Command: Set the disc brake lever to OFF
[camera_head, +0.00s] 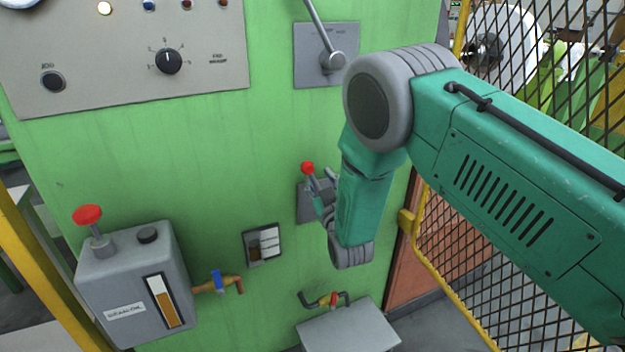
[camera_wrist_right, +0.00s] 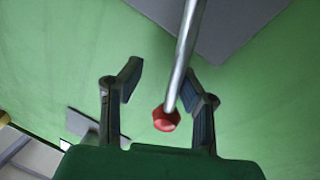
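A lever with a red knob (camera_head: 308,168) stands on a small grey plate (camera_head: 303,205) on the green panel; I take it as the disc brake lever. My right gripper (camera_head: 320,188) is at this lever, with the forearm hiding part of the plate. In the right wrist view, the gripper's two fingers (camera_wrist_right: 165,95) are spread apart. The red knob (camera_wrist_right: 166,119) and its metal rod (camera_wrist_right: 187,50) lie between them, nearer the right finger. No grip on the lever shows; contact with that finger is unclear. My left gripper is out of view.
Above is another grey lever (camera_head: 322,32) on its own plate. A control panel (camera_head: 110,70) is upper left. A grey box with a red button (camera_head: 88,215) is lower left. A yellow-framed mesh fence (camera_head: 452,235) stands at right. A grey box (camera_head: 350,328) sits below.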

